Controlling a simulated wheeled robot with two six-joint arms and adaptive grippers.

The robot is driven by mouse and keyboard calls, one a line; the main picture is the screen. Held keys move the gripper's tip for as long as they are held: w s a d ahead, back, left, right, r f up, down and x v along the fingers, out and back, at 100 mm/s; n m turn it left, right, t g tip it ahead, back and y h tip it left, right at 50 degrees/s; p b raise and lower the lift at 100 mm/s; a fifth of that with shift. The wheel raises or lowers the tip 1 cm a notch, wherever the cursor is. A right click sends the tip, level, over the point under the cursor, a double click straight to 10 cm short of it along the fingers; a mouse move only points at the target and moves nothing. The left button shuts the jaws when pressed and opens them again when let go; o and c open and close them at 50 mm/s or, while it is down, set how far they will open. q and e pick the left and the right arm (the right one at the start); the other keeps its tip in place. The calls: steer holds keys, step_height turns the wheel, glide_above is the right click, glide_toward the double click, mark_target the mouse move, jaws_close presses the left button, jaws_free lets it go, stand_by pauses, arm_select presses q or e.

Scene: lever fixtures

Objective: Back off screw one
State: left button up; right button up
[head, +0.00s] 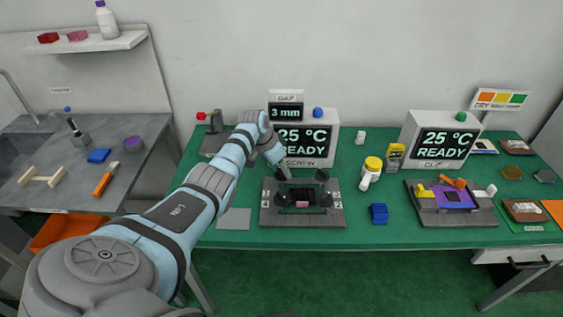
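The screw fixture (302,218) is a dark grey plate on the green table, below a display (301,143) reading 25 °C READY and labelled SCREW. A gap readout (286,112) above it shows 3 mm. The fixture has small white number labels at its left and right ends and dark round knobs; one knob (322,175) stands at its back right. My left gripper (284,176) reaches down at the fixture's back left. Its fingers are small and dark here, so I cannot tell whether they are open or touch a screw. My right gripper is not in view.
A clip fixture (483,217) with a purple part stands to the right below its own display (444,143). A white bottle with a yellow cap (370,172) and a blue block (378,213) stand between the fixtures. A grey square (234,219) lies left of the screw fixture.

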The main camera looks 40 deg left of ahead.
arm_select(q)
steer(key=n+p, duration=0.1)
steer(key=n+y+p, duration=0.1)
steer(key=n+p, duration=0.2)
steer(key=p, duration=0.1)
steer(key=shift+r+y, duration=0.25)
steer(key=shift+y, duration=0.05)
steer(key=n+y+p, duration=0.1)
steer(key=n, duration=0.2)
steer(key=shift+d+f, duration=0.1)
steer(key=n+y, duration=0.1)
steer(key=n, duration=0.1)
steer(key=shift+w+f+n+g, duration=0.1)
steer(key=shift+f+n+g, duration=0.05)
steer(key=shift+n+g, duration=0.2)
steer(key=n+y+b, duration=0.1)
steer(key=n, duration=0.2)
steer(key=shift+f+g, duration=0.1)
steer(key=shift+g, duration=0.15)
steer(key=n+g+b, duration=0.1)
steer(key=n+b, duration=0.2)
steer(key=b, duration=0.1)
steer(key=n+g+y+b, duration=0.1)
steer(key=n+b, duration=0.2)
steer(key=b, duration=0.2)
steer(key=shift+f, duration=0.1)
steer(key=shift+n+g+b, duration=0.3)
steer(key=shift+n+b, duration=0.15)
steer(key=shift+b, duration=0.2)
steer(key=shift+r, duration=0.2)
